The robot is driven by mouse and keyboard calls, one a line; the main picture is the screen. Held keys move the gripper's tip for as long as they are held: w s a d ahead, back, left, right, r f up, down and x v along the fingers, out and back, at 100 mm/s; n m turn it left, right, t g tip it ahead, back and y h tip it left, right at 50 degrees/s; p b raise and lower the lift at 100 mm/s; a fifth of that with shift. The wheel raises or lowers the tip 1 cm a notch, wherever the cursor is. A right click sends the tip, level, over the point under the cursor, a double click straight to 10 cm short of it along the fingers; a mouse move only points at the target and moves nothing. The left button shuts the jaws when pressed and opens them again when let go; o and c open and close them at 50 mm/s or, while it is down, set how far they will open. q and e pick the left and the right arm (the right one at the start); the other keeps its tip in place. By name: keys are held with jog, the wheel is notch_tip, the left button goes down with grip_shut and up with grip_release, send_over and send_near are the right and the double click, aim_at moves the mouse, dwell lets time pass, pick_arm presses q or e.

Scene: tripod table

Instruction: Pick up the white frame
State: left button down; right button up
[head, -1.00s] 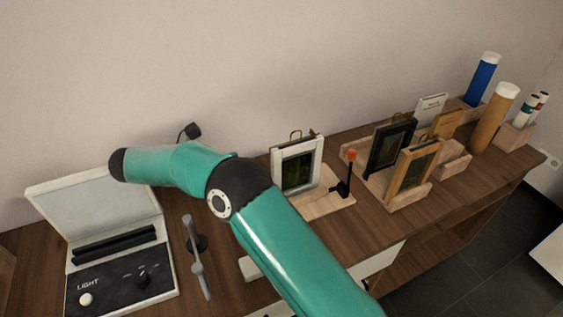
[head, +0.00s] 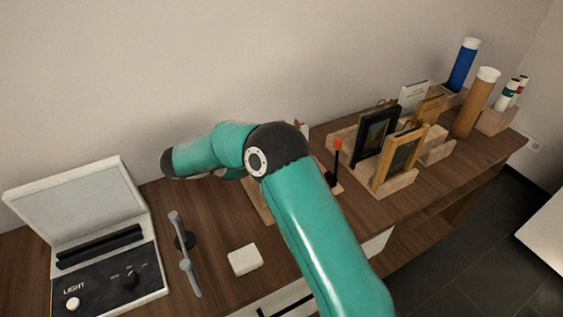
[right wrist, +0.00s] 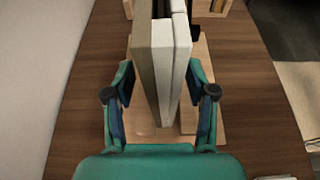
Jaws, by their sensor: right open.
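The white frame stands upright in the right wrist view (right wrist: 163,65), seen edge-on, with a grey-brown face on its left side. It is on a light wooden stand (right wrist: 212,118). My right gripper (right wrist: 161,88) is open, with one finger on each side of the frame's near edge and a visible gap on both sides. In the head view my right arm hides nearly all of the frame and the gripper; only a corner of the wooden stand (head: 259,203) shows. My left gripper is not in view.
A red-tipped black post (head: 337,158) stands beside the arm. Dark (head: 376,136) and gold (head: 402,156) frames stand in wooden holders to the right. A light box (head: 105,265), a grey handled tool (head: 184,253) and a small white block (head: 244,259) lie left. The wall is close behind.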

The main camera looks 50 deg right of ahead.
jog(key=x, duration=0.3)
jog(key=shift+s+d+f, duration=0.1)
jog(key=shift+s, duration=0.05)
jog(key=shift+c, duration=0.3)
grip_shut()
